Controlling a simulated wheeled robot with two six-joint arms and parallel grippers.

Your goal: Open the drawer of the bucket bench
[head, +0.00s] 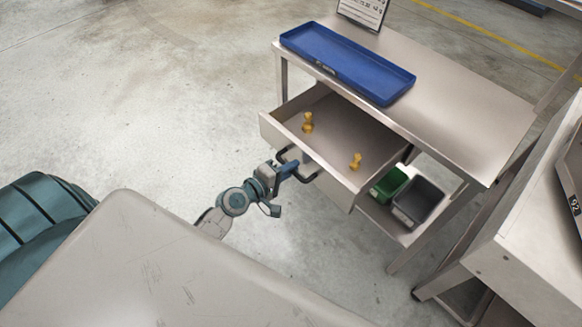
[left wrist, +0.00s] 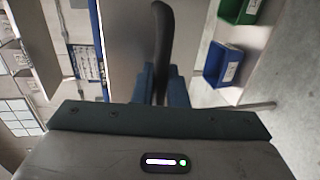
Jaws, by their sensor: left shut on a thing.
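The bucket bench (head: 450,115) is a grey metal table at the upper right in the head view. Its drawer (head: 335,112) is pulled out, with its inside showing. Two yellow knob-shaped pieces (head: 307,122) (head: 356,161) stand in the drawer. The dark bar handle (head: 313,176) is on the drawer front. My left gripper (head: 290,170) is at the handle and shut on it. In the left wrist view the dark handle (left wrist: 161,45) rises between the blue fingers (left wrist: 160,85). My right gripper is not in view.
A blue tray (head: 345,62) and a printed sign (head: 364,10) are on the bench top. Another grey unit (head: 535,240) stands close at the right. Open floor (head: 150,110) lies to the left.

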